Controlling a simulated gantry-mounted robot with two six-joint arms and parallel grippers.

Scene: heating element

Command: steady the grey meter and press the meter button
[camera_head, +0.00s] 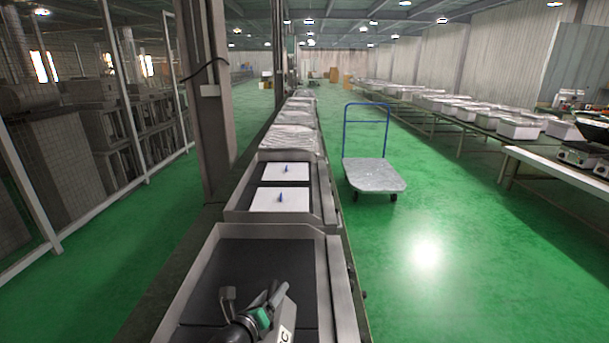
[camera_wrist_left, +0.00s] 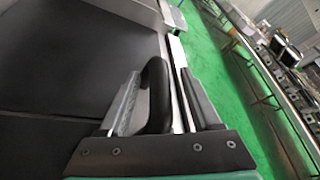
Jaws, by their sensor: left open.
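My left gripper (camera_head: 255,293) is at the bottom of the head view, over the dark tray (camera_head: 262,262) nearest me. It is open, with its fingers apart. In the left wrist view the fingers (camera_wrist_left: 160,95) point up the picture beside the tray's right wall, and a black curved piece shows between them. I cannot tell whether that piece is part of the gripper. I cannot pick out a grey meter or its button for certain. Small dark and light devices (camera_head: 580,155) stand on the right-hand table, too small to identify. My right gripper is not in view.
Two white boards (camera_head: 280,200) with small blue pieces lie in the tray beyond. Wrapped trays (camera_head: 292,140) continue down the line. A grey pillar (camera_head: 208,110) stands at its left. A blue-handled trolley (camera_head: 374,174) is on the green floor, which is otherwise clear at right.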

